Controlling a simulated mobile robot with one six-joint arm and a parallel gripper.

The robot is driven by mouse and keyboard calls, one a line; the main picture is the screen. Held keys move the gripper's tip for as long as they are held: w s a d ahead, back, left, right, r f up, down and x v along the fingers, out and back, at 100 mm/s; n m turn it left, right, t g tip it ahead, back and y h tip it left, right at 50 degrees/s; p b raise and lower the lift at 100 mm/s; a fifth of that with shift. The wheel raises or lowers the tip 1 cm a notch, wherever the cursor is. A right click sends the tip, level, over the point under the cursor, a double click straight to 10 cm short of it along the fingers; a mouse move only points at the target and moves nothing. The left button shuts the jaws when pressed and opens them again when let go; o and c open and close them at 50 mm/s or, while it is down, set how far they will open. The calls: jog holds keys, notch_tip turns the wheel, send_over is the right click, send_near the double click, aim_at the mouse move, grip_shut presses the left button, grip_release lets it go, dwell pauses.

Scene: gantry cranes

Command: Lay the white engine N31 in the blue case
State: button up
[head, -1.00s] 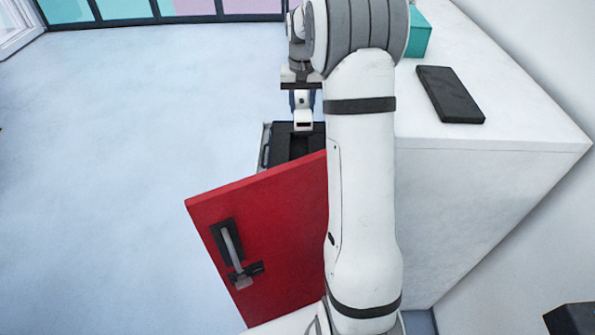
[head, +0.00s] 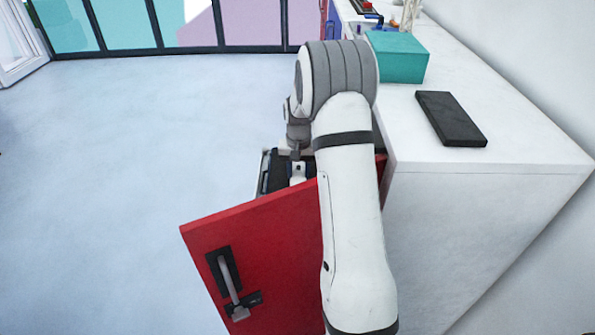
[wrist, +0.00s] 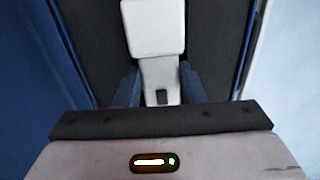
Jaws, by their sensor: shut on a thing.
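The white engine (wrist: 153,28) is held between the blue fingers of my gripper (wrist: 159,88) in the wrist view. It has a broad white block at the far end and a narrower part with a small dark mark between the fingers. In the head view the engine (head: 298,173) shows as a small white piece over a dark-lined open container behind the red door. A blue wall (wrist: 22,60) runs along the left of the wrist view, with a dark surface beneath the engine. I cannot tell whether the engine touches that surface, or surely whether this is the blue case.
The red door (head: 260,260) with a grey handle stands open in front of the container. A white counter (head: 500,130) is at the right, bearing a black slab (head: 450,118) and a teal box (head: 398,57). The floor at left is clear.

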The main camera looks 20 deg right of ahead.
aim_at(298, 173)
jog(key=shift+r, duration=0.1)
jog(key=shift+s+f+b, duration=0.25)
jog(key=shift+f+b, duration=0.2)
jog(key=shift+f, duration=0.2)
jog(key=o, duration=1.1)
jog(key=shift+s, duration=0.1)
jog(key=shift+c, duration=0.2)
jog(key=shift+o, duration=0.5)
notch_tip(298, 173, up, 13)
jog(key=p, duration=0.1)
jog(key=shift+w+r, duration=0.15)
jog(key=shift+w, duration=0.25)
